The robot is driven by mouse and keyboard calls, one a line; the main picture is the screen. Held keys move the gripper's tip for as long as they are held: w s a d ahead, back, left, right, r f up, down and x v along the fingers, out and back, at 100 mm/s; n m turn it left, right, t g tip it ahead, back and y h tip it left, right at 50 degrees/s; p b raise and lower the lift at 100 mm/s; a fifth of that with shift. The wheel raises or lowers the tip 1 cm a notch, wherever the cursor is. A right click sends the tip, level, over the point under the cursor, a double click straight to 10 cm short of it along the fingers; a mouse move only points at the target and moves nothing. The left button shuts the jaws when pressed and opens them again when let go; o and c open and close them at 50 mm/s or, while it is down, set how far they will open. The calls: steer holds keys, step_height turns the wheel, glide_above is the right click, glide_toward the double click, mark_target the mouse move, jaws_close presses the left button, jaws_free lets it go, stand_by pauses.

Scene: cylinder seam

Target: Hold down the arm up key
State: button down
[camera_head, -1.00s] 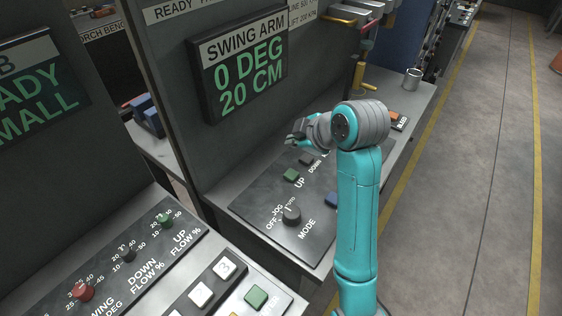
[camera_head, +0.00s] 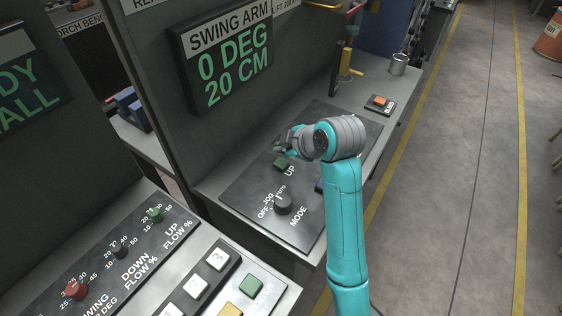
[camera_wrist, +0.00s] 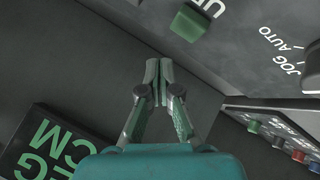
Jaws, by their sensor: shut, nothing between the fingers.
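The arm up key is a green square key (camera_head: 281,163) beside the word UP on the dark swing arm panel (camera_head: 240,191). It also shows at the top of the wrist view (camera_wrist: 189,23). My gripper (camera_head: 281,149) is just above and behind the key in the head view. In the wrist view my fingertips (camera_wrist: 158,69) are together, empty, and apart from the key in the picture. I cannot tell how high they are above the panel. The display (camera_head: 228,62) reads 0 DEG, 20 CM. The down key is hidden behind my gripper.
The mode knob (camera_head: 283,204) stands near the key, marked OFF, JOG, AUTO. A blue key (camera_head: 319,186) is partly behind my arm. An orange button (camera_head: 380,101) and a metal cup (camera_head: 399,63) are farther back. A front console with knobs (camera_head: 76,289) is lower left.

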mark_target(277, 159)
steer(key=shift+f, duration=1.25)
steer(key=shift+f, duration=0.1)
stand_by(0.5)
steer(key=shift+f, duration=0.35)
steer(key=shift+f, duration=0.45)
stand_by(5.3)
